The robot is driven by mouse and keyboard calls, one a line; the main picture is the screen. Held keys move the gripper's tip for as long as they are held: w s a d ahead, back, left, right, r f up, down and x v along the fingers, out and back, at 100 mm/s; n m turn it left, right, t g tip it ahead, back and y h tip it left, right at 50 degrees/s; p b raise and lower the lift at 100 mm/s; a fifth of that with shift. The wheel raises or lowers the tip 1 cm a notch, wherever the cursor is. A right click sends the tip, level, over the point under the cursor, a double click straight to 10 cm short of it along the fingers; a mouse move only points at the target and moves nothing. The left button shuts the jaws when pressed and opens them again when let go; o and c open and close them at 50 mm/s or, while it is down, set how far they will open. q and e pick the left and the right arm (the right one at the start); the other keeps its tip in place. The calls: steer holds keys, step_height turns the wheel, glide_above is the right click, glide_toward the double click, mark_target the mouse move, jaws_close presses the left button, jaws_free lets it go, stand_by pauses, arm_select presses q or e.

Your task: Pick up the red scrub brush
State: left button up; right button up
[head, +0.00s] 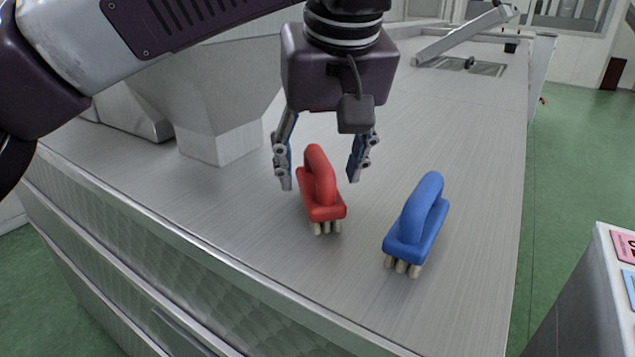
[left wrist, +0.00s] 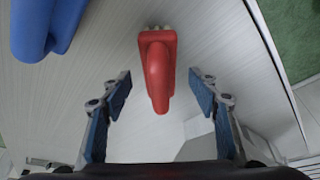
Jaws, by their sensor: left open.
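The red scrub brush (head: 320,187) stands bristles down on the metal counter (head: 470,130), its loop handle up. My left gripper (head: 318,184) is open above and just behind it, pointing down, with one finger to each side of the handle. In the left wrist view the red brush (left wrist: 158,68) lies between and ahead of the two open fingers (left wrist: 160,98), with space on both sides. I cannot see any contact. My right gripper is not in view.
A blue scrub brush (head: 416,225) stands on the counter to the right of the red one; it also shows in the left wrist view (left wrist: 45,25). A metal hopper (head: 200,105) stands behind at left. The counter's front edge is close; its right part is clear.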

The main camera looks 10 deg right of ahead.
arm_select(q)
steer(key=p+x, duration=0.1)
steer(key=x, duration=0.3)
steer(key=shift+w+f, duration=0.1)
steer(key=shift+f, duration=0.05)
steer(key=c, duration=1.4)
steer(key=shift+o, duration=0.2)
